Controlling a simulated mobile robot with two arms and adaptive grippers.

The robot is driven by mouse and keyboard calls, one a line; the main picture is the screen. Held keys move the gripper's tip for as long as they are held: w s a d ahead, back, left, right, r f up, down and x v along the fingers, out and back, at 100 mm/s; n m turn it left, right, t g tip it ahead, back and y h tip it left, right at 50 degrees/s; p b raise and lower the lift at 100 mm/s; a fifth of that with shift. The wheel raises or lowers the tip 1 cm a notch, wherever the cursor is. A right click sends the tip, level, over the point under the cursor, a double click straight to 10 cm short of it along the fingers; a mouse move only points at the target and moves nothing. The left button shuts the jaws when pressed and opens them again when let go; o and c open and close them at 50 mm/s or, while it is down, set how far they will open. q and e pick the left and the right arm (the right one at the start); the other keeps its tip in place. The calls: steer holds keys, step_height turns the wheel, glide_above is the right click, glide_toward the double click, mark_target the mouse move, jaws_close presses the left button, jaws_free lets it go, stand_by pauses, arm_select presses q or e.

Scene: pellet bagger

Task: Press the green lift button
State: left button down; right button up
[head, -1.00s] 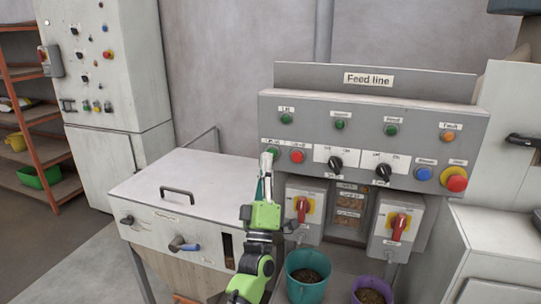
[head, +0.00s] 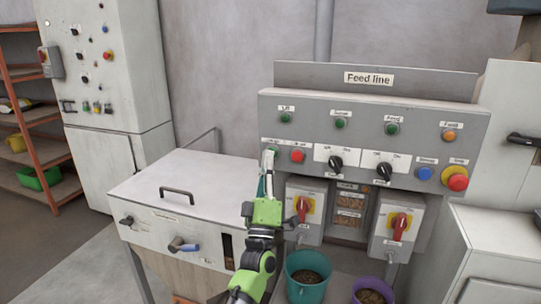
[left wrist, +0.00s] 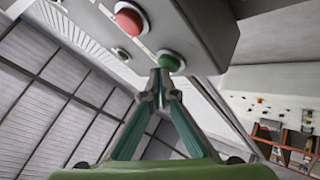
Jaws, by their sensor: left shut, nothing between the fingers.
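The green lift button (head: 273,149) is at the left end of the lower row on the grey Feed line panel (head: 375,110). It also shows in the left wrist view (left wrist: 169,60), beside a red button (left wrist: 130,20). My left gripper (head: 268,155) is shut and empty, its fingertips at the button's lower edge, partly covering it in the head view. In the left wrist view the closed fingertips (left wrist: 159,74) are right next to the green button; I cannot tell whether they touch it. My right gripper is not in view.
The red button (head: 297,156) is close to the right of the green one. Below are red rotary switches (head: 303,207) and a teal bucket (head: 307,276). A white lidded hopper (head: 180,190) stands to the left.

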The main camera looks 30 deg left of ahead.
arm_select(q)
steer(key=shift+w, duration=0.15)
stand_by(0.4)
steer(key=shift+s+d, duration=0.1)
steer(key=shift+s, duration=0.65)
steer(key=shift+p, duration=0.3)
steer(key=s, duration=0.2)
steer(key=s+d+p, duration=0.1)
steer(key=s, duration=0.1)
steer(key=s+p, duration=0.1)
steer(key=shift+s+d, duration=0.25)
steer(key=shift+s, duration=0.15)
